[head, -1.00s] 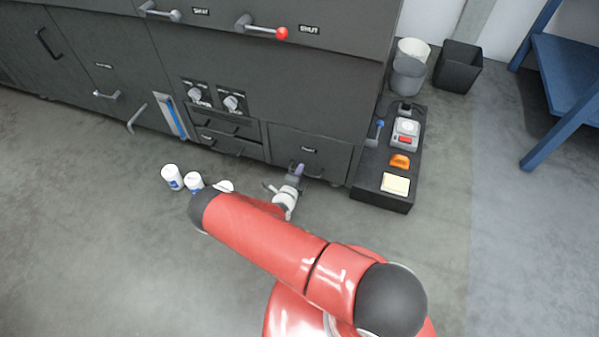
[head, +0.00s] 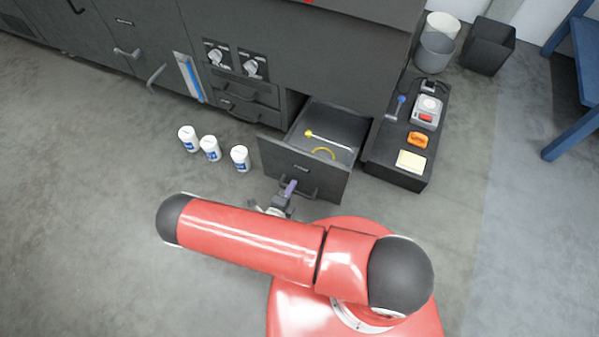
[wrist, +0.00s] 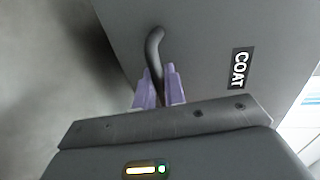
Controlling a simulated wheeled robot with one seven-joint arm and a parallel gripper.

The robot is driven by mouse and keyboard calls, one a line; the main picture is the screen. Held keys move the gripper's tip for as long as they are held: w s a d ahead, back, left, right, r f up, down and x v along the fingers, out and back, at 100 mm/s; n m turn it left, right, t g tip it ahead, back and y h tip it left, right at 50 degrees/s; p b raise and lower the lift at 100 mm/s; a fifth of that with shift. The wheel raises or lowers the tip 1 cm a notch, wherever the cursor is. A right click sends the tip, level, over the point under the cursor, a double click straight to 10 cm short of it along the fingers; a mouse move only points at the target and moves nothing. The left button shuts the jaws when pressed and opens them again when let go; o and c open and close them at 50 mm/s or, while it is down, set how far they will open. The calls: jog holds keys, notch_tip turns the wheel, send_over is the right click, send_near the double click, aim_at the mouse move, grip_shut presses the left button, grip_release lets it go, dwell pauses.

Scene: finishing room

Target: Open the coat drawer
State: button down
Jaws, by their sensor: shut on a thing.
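The coat drawer (head: 272,155) stands pulled out from the dark cabinet at its lower right, with its inside showing. In the wrist view the drawer front (wrist: 200,60) bears the label COAT (wrist: 238,69). My gripper (head: 290,187) is at the drawer front, and its purple fingers (wrist: 159,88) are shut on the dark bar handle (wrist: 154,48). Part of the handle is hidden between the fingers.
Several white jars, one of them here (head: 240,158), stand on the floor left of the drawer. A low black platform (head: 395,172) with small devices lies close to its right. Two small drawers (head: 245,108) left of it are shut. Grey bins (head: 435,52) stand behind.

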jog(key=shift+f+v, duration=0.15)
jog(key=shift+v, duration=0.7)
jog(key=shift+f+v, duration=0.2)
jog(key=shift+v, duration=0.6)
jog(key=shift+s, duration=0.1)
jog(key=c, duration=1.6)
grip_release()
jog(key=v, duration=0.7)
jog(key=shift+s+a+r+b, duration=0.1)
jog(key=shift+s+a+b, duration=0.1)
jog(key=shift+s+b, duration=0.15)
